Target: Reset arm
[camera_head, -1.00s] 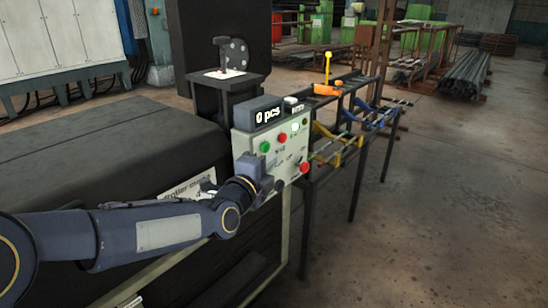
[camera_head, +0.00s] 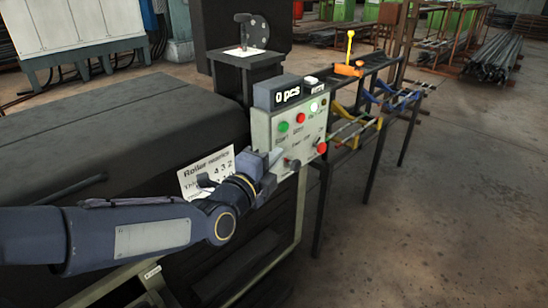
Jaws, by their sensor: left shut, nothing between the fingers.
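The grey control box (camera_head: 262,128) stands at the corner of the dark machine in the head view. It has a display (camera_head: 284,95) reading "0 pcs", a green button (camera_head: 283,127), a red button (camera_head: 300,118), a lit white button and a larger red knob (camera_head: 321,148) at the lower right. My left arm comes in from the left. My left gripper (camera_head: 276,157) is shut and empty, in front of the lower left of the box face. I cannot tell whether it touches the box. My right gripper is not in view.
The dark machine cover (camera_head: 120,140) fills the left, with a white roller label (camera_head: 207,172) on its side. A black stand (camera_head: 247,70) is behind the box. A rack with blue and yellow brackets (camera_head: 372,100) extends right. The floor (camera_head: 440,220) at right is clear.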

